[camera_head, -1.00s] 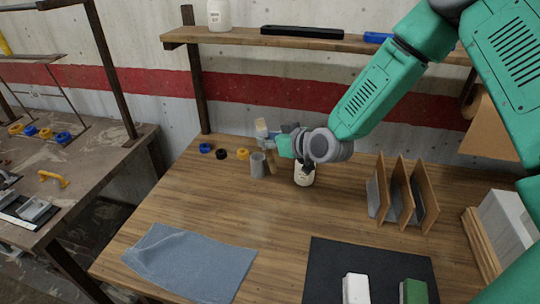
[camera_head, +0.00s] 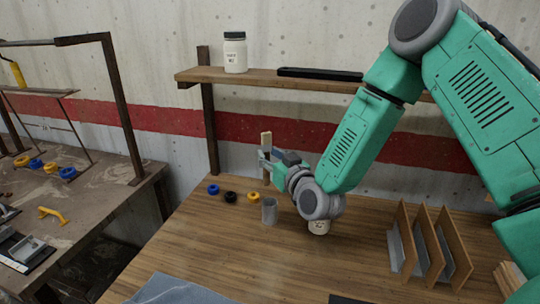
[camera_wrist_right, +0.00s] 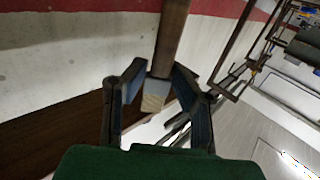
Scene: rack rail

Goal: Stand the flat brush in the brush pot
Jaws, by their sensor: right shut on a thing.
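My right gripper (camera_head: 267,158) is shut on the flat brush (camera_head: 266,141), held roughly upright above the bench. Its pale end points up and a darker part shows below the fingers. The brush pot (camera_head: 269,212), a small grey cylinder, stands upright on the bench. The brush's lower end appears just above the pot's rim; whether it is directly over it or behind it, I cannot tell. In the right wrist view, the brush (camera_wrist_right: 154,94) shows as a pale, grey-banded block between the two fingers (camera_wrist_right: 158,95). My left gripper is not in view.
A slotted wooden rack (camera_head: 428,243) stands at right. A blue cloth (camera_head: 180,290) lies in front. A shelf (camera_head: 270,80) runs above.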

